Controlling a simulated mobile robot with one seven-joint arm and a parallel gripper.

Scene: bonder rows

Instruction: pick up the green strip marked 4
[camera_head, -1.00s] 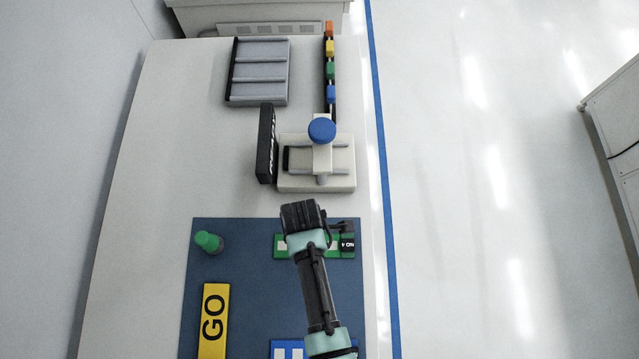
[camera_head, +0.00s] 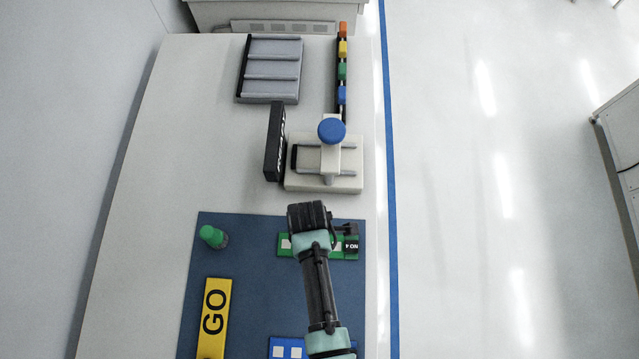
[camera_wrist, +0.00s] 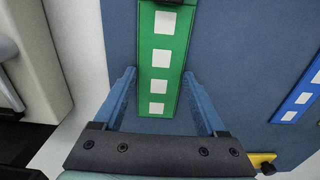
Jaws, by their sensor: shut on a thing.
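The green strip (camera_head: 284,252) lies on the blue mat, partly hidden under my arm in the head view. A black end with "NO 4" (camera_head: 350,247) shows at its right. In the wrist view the green strip (camera_wrist: 163,42), with a row of white squares, runs between the blue fingers of my gripper (camera_wrist: 160,76). The gripper is shut on the strip across its width. The strip appears to be still at mat level.
Beyond stand a cream fixture with a blue knob (camera_head: 331,130), a black upright block (camera_head: 274,142) and a grey slotted tray (camera_head: 272,70).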

